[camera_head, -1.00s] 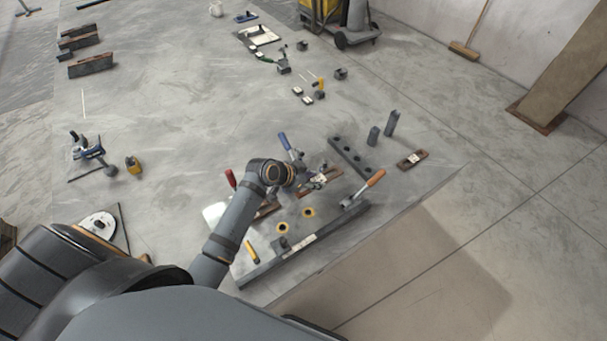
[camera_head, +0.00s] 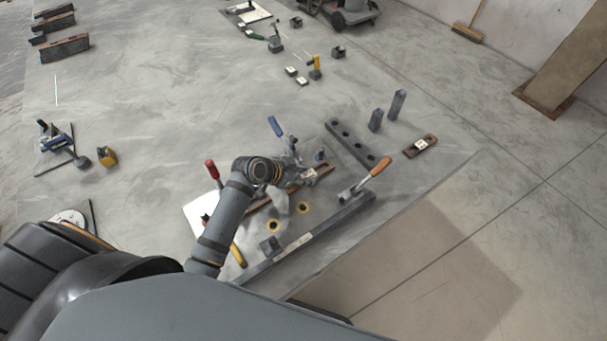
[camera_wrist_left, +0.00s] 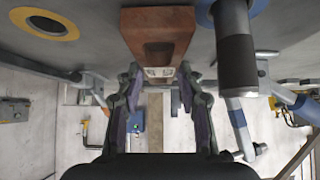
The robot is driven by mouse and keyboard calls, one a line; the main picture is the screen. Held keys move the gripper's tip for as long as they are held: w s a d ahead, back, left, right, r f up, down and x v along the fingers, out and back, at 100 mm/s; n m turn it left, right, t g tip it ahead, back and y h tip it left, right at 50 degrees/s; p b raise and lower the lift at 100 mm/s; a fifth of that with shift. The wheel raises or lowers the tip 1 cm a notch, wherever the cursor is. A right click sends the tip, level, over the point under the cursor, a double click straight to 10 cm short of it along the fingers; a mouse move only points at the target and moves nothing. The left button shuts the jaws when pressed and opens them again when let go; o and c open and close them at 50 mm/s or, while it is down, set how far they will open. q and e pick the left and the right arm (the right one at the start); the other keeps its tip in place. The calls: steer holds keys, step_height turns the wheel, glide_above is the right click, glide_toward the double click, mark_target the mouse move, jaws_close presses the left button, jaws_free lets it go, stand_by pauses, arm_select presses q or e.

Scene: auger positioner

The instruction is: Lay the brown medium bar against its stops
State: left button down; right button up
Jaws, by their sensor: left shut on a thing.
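A brown bar with a slot and a small pale label (camera_wrist_left: 158,35) shows in the left wrist view, reaching from the top edge to between my fingers. My left gripper (camera_wrist_left: 156,95) is shut on its labelled end. In the head view my left gripper (camera_head: 300,176) is low over the fixture, and a brown bar (camera_head: 321,172) shows beside it. Another brown stretch (camera_head: 259,206) shows left of the gripper; the wrist hides whether the two join. The stops cannot be made out clearly. My right gripper is not in view.
Clamps with blue (camera_head: 275,126), red (camera_head: 212,170) and orange (camera_head: 382,166) handles surround the work area. A long dark rail (camera_head: 315,232) runs along the front. A dark holed bar (camera_head: 350,145), two posts (camera_head: 397,104) and another brown piece (camera_head: 420,146) stand right.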

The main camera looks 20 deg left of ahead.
arm_select(q)
steer(key=shift+s+r, duration=0.1)
steer(key=shift+s, duration=0.05)
steer(key=c, duration=0.8)
jaws_free()
steer(key=shift+f, duration=0.2)
steer(key=shift+c, duration=0.2)
steer(key=shift+r, duration=0.25)
steer(key=v, duration=1.2)
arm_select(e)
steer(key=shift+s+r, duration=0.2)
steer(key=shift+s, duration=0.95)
arm_select(q)
steer(key=shift+s, duration=0.1)
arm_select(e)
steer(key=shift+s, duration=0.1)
